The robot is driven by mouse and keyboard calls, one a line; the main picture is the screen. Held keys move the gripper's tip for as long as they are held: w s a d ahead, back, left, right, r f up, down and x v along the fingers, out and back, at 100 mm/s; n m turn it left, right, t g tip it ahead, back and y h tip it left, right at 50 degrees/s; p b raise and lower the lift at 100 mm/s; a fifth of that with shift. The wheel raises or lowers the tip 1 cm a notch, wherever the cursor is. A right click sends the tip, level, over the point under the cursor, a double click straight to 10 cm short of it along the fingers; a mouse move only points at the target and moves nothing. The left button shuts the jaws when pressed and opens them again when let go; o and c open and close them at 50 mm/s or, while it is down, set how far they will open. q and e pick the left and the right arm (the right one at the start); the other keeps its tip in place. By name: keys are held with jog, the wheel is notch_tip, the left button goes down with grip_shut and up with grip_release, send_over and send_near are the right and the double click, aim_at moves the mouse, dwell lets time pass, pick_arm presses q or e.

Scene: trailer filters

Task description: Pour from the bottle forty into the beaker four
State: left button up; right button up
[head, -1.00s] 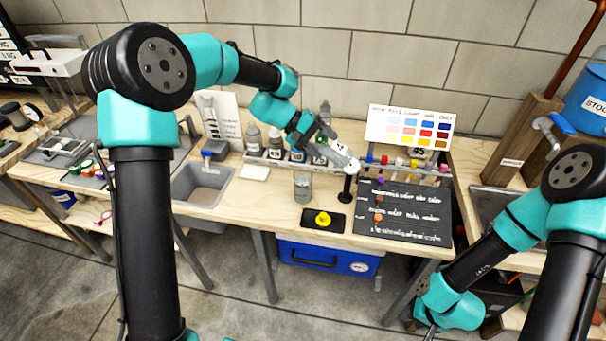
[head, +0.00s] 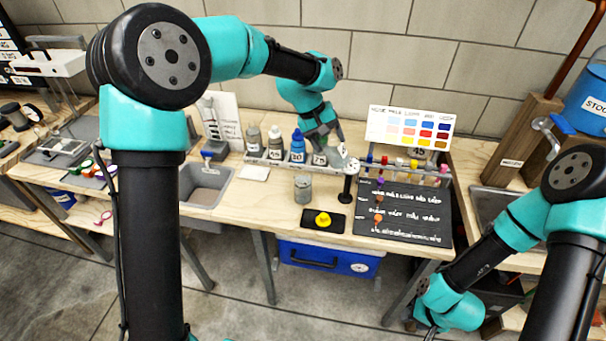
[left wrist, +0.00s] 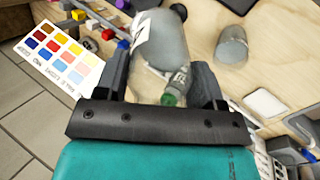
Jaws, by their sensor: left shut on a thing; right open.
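My left gripper (head: 326,142) is shut on a clear, greyish bottle (left wrist: 160,45) with a white label; the label's number is not readable. In the head view the bottle is largely hidden by the gripper, above the right end of the bottle row. A small grey beaker (head: 303,188) stands upright on the bench, in front of and apart from the held bottle. It also shows in the left wrist view (left wrist: 232,43); no number on it is readable. My right gripper (head: 432,328) is open at the bottom edge, low and away from the bench items, partly cut off.
Several labelled bottles stand in a row behind the beaker, including a blue-capped one (head: 297,148). A black post (head: 349,186) stands right of the beaker. A yellow knob (head: 323,219) on a black pad is in front. A colour chart (head: 410,128) stands behind the dark board (head: 405,212).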

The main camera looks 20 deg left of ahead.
pick_arm(q)
jog(key=shift+d+f+y, duration=0.25)
jog(key=shift+d+y, duration=0.3)
jog(key=shift+y, duration=0.15)
jog(key=shift+d+r+y, duration=0.5)
jog(key=shift+d+y, duration=0.15)
jog(key=shift+y, duration=0.35)
jog(key=shift+d+f+y, duration=0.2)
jog(key=shift+d+y, duration=0.35)
jog(key=shift+y, duration=0.45)
jog(key=shift+r, duration=2.55)
